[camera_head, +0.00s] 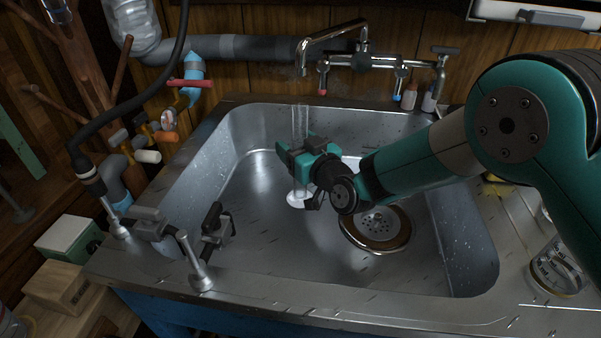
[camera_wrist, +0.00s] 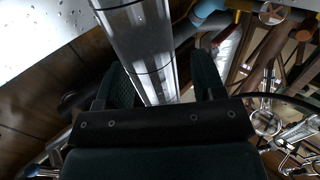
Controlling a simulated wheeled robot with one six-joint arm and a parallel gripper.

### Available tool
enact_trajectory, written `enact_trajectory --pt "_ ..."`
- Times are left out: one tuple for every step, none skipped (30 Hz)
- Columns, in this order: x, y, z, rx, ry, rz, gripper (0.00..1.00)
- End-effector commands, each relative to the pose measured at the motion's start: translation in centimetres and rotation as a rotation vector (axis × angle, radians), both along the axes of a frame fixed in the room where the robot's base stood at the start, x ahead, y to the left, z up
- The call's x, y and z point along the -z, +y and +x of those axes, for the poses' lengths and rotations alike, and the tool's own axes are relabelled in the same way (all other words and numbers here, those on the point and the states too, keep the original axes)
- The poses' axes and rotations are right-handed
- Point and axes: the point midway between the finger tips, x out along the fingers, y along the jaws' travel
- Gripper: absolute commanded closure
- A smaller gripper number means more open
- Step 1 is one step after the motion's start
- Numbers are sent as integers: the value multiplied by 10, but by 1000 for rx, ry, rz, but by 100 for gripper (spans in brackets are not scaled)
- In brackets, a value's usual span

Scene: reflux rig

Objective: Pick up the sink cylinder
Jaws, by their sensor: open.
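The sink cylinder (camera_head: 301,122) is a tall clear glass tube with a round white base (camera_head: 298,199). It stands in the steel sink (camera_head: 330,275), left of the drain. My gripper (camera_head: 299,158) is at the cylinder's middle height, reaching in from the right, and partly hides it. In the wrist view the cylinder (camera_wrist: 143,45) runs between the two dark green fingers of my open gripper (camera_wrist: 165,82). The left finger looks close to the glass, with a wider gap on the right. I cannot tell whether either finger touches it.
A round drain (camera_head: 376,228) lies right of the cylinder. A faucet (camera_head: 365,62) with a spout overhangs the sink's back edge. Clamps (camera_head: 212,228) stand along the left rim. A glass beaker (camera_head: 558,270) is on the right counter. The sink's front floor is clear.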

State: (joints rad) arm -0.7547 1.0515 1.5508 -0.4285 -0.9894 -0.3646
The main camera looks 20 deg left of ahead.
Motion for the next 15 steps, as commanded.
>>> enact_trajectory --pt "-1 4 2 0 -2 -1 37" --pt "0 5 3 0 0 0 37" --pt "0 7 4 0 0 0 37" --pt "1 7 4 0 0 0 37" --pt "1 8 5 0 1 -1 37" --pt "1 7 5 0 1 -1 37" --pt "1 7 5 0 1 -1 37" --pt "1 7 5 1 1 -1 37" --pt "1 7 5 0 1 -1 37" --pt "1 7 5 0 1 -1 37" --pt "1 7 5 0 1 -1 44" --pt "1 7 5 1 1 -1 53" --pt "1 7 5 1 1 -1 60" --pt "1 7 5 1 0 0 67" --pt "1 7 5 1 0 0 76"
